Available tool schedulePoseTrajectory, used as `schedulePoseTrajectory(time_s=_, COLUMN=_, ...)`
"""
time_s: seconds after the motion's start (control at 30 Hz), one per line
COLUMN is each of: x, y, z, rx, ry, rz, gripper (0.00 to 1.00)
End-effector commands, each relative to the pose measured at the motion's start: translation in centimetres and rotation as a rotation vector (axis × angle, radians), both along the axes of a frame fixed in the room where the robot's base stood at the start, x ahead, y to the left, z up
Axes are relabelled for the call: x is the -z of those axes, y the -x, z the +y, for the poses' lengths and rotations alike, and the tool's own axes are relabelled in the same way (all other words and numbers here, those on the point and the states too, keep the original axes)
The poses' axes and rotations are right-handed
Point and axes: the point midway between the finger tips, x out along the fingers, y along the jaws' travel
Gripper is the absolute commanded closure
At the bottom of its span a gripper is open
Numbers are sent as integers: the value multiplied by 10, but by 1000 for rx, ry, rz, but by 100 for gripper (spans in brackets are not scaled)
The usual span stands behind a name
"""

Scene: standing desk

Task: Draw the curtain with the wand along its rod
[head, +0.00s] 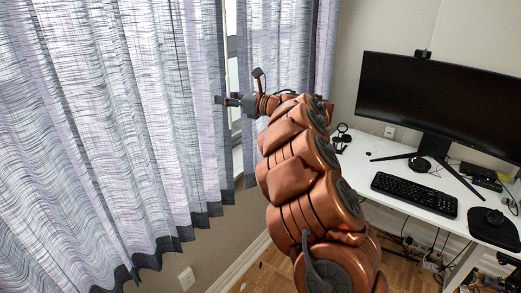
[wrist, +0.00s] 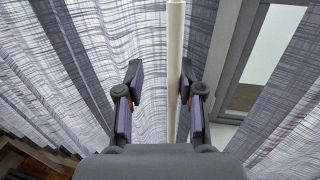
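The grey-white curtain has a dark hem. Its large left panel (head: 120,110) fills the left of the head view, and a narrower right panel (head: 272,45) hangs beyond the window gap. In the wrist view, curtain folds (wrist: 90,50) fill the left and centre. The pale wand (wrist: 175,45) hangs upright there, between my open gripper's (wrist: 162,82) two fingers and nearer the right one. Contact with the fingers is not clear. In the head view my gripper (head: 226,101) is at the left panel's right edge. The rod is out of view.
A window (head: 233,75) shows in the gap between the panels. A white desk (head: 385,185) stands at right with a monitor (head: 440,95), a keyboard (head: 413,195) and small items. A wall outlet (head: 187,278) is low under the curtain.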

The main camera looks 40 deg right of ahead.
Motion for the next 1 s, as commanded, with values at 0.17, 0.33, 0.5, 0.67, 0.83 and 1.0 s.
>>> schedulePoseTrajectory(time_s=0.17, x=3, y=27, z=-15, rx=9, ry=0, rz=-1, gripper=63)
schedulePoseTrajectory(time_s=0.33, x=3, y=48, z=-24, rx=6, ry=-1, rz=-1, gripper=63)
schedulePoseTrajectory(time_s=0.5, x=2, y=65, z=-32, rx=7, ry=0, rz=-1, gripper=63)
schedulePoseTrajectory(time_s=0.67, x=-9, y=65, z=-35, rx=37, ry=-18, rz=2, gripper=63)
schedulePoseTrajectory(time_s=0.83, x=-26, y=56, z=-41, rx=112, ry=-64, rz=4, gripper=63)
schedulePoseTrajectory(time_s=1.0, x=-47, y=47, z=-50, rx=208, ry=-133, rz=1, gripper=63)
